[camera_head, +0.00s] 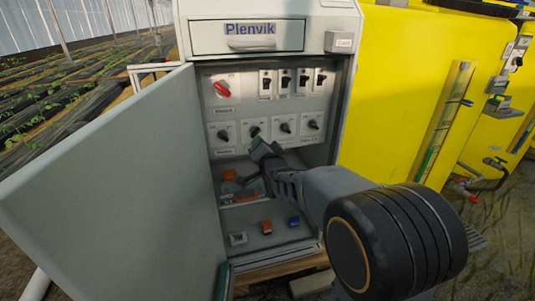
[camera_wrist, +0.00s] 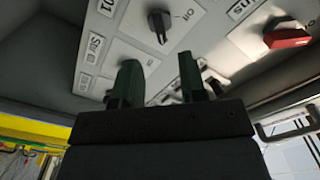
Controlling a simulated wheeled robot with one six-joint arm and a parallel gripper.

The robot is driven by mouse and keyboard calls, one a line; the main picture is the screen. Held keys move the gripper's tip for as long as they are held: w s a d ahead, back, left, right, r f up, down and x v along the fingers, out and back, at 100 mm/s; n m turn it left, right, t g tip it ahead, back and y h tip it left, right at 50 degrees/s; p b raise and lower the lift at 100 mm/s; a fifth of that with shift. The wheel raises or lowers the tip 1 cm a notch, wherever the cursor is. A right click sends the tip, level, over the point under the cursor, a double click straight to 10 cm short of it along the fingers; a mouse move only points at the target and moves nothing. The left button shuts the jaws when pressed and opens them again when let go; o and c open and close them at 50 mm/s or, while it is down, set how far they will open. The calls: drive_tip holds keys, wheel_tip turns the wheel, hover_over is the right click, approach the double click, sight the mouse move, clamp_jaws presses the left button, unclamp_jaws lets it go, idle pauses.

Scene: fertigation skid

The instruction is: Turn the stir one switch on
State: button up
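Inside the open cabinet, a row of black rotary knobs on white plates runs across the panel. In the head view, the leftmost knob (camera_head: 223,135) has a small label under it, too small to read. I cannot tell surely which knob is stir one. My gripper (camera_head: 262,149) is just before the row; in the wrist view its green fingers (camera_wrist: 158,80) are apart and empty. A second knob is partly hidden behind one finger.
The cabinet door (camera_head: 120,180) stands open at left. A red rotary switch (camera_head: 222,89) and several small black switches (camera_head: 285,81) are above the knobs. Orange and blue parts (camera_head: 293,221) lie low inside. A yellow tank (camera_head: 400,80) stands at right.

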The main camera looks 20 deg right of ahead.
drive_tip(key=s, duration=0.6)
drive_tip(key=shift+p, duration=0.35)
drive_tip(key=s+r+n+g+p, duration=0.9)
drive_tip(key=s+r+g+p, duration=0.5)
drive_tip(key=s+r+p, duration=0.8)
drive_tip(key=r+p, duration=0.1)
drive_tip(key=p, duration=1)
drive_tip(key=shift+s, duration=0.35)
drive_tip(key=shift+o, duration=0.4)
